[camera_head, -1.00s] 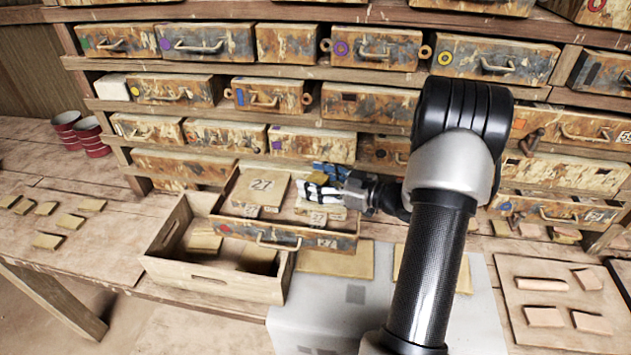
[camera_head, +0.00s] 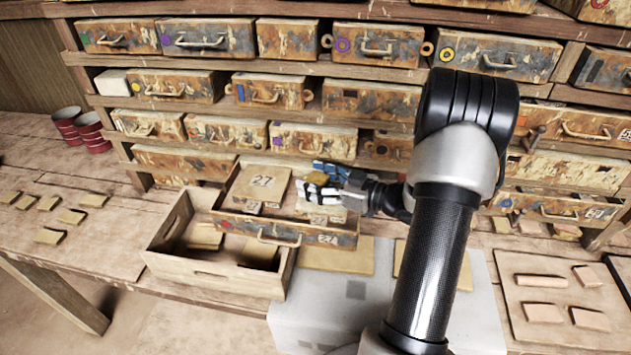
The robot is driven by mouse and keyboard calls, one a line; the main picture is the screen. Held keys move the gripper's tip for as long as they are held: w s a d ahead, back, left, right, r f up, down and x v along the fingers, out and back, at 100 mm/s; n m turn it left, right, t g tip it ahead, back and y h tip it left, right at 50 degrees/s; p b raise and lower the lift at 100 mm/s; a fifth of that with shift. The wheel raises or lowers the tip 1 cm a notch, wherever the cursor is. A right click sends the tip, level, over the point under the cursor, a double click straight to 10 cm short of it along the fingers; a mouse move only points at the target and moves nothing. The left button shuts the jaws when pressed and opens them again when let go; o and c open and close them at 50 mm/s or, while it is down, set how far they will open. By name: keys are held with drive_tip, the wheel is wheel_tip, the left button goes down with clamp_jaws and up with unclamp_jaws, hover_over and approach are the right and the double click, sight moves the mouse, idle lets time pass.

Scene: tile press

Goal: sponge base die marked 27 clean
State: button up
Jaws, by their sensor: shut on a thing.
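An open drawer (camera_head: 237,224) sticks out of the rack and holds dies. A large tan block marked 27 (camera_head: 262,182) lies in its left part. A second tan block (camera_head: 325,216) with a small label lies in its right part. I cannot tell which one is the base die.
A wooden crate (camera_head: 205,278) with tan pieces stands in front of the drawer at left. Flat tan slabs (camera_head: 338,258) lie on the grey-white surface (camera_head: 330,300). A board with clay pieces (camera_head: 520,345) is at right. Red cups (camera_head: 82,132) stand far left. Rack drawers (camera_head: 310,140) rise behind.

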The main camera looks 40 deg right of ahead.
drive_tip(key=shift+w+d+r, duration=0.1)
drive_tip(key=shift+w+d, duration=0.5)
drive_tip(key=shift+d, duration=0.05)
drive_tip(key=shift+s+a, duration=0.85)
drive_tip(key=shift+a, duration=0.1)
drive_tip(key=shift+w+d+f, duration=0.25)
drive_tip(key=shift+w+d, duration=0.55)
drive_tip(key=shift+d, duration=0.15)
drive_tip(key=shift+a, duration=0.1)
